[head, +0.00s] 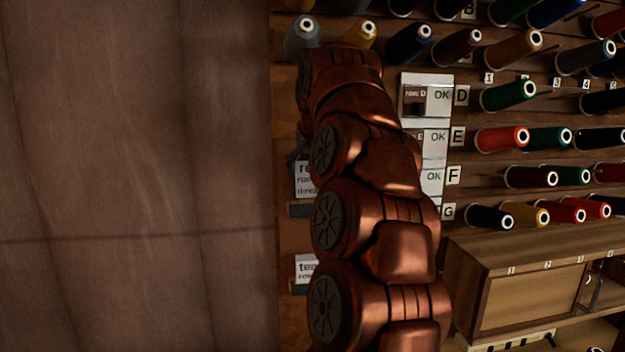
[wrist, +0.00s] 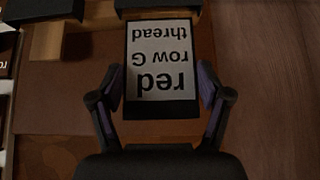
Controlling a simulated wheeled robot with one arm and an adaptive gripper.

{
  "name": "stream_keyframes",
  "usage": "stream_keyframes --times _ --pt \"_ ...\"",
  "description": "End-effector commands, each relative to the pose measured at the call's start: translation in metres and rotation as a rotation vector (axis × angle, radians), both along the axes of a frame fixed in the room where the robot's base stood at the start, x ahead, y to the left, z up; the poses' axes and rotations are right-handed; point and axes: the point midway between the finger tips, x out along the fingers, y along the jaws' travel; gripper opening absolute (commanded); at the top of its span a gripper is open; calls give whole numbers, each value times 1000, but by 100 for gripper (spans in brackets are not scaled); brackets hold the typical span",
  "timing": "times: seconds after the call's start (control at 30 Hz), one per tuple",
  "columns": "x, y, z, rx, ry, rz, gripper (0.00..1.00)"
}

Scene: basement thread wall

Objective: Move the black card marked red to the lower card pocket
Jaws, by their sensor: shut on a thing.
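The black card with a white label reading "red, row G, thread" (wrist: 160,65) is upside down in the wrist view. My gripper (wrist: 162,88) is shut on it, one finger at each side edge. In the head view part of the card (head: 305,180) shows left of my arm, just above a dark upper pocket (head: 299,209). A dark pocket (wrist: 158,9) lies at the card's far end in the wrist view; I cannot tell if the card sits in it. The lower pocket (head: 299,288) has a white-faced card starting "tea" (head: 305,267). My arm hides the right side of both.
Thread spools (head: 508,95) on pegs fill the wall at right. White "OK" cards (head: 438,98) stand beside row letters. A wooden cabinet (head: 530,295) is at lower right. Another dark pocket (wrist: 45,17) shows at upper left in the wrist view.

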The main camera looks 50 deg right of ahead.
Motion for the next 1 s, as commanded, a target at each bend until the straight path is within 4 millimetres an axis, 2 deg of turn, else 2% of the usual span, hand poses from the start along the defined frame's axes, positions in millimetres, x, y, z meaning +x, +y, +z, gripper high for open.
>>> stream_keyframes --times 0.23,0.7,1.0 --pt "-2 0 -5 2 0 -2 62" --pt "-2 0 -34 2 1 -2 62" --pt "-1 0 -36 1 -1 -2 62"
